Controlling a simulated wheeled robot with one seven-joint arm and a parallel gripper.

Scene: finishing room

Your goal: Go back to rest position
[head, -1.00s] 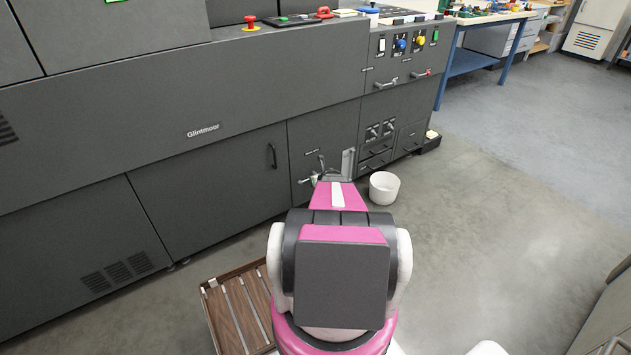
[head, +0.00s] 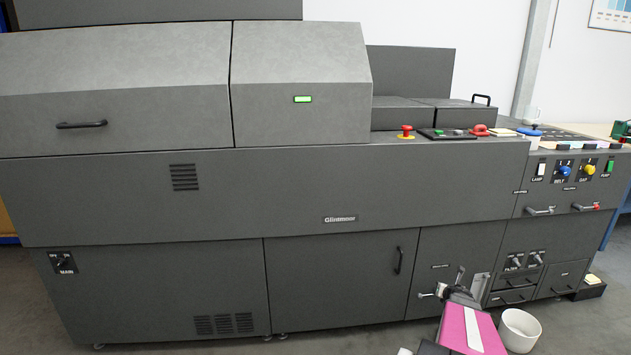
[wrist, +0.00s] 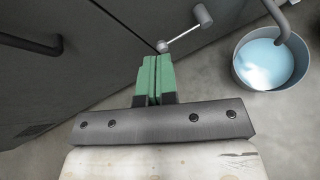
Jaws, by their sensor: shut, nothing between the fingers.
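In the wrist view my gripper (wrist: 154,78) has its two green fingers pressed together with nothing between them. It hangs in front of the dark machine's lower front. A lever with a grey cylindrical knob (wrist: 202,14) and thin metal rod lies just beyond the fingertips, and I cannot tell whether they touch. In the head view my magenta arm reaches toward the lower right of the grey Glintmoor machine (head: 345,180), near a small valve lever (head: 459,275).
A white bucket (head: 520,330) stands on the floor right of my arm; the wrist view shows it holding pale blue liquid (wrist: 268,64). A curved grey spout (wrist: 279,22) hangs over it. Drawers and levers are on the machine's right end. A black box (head: 590,288) sits on the floor there.

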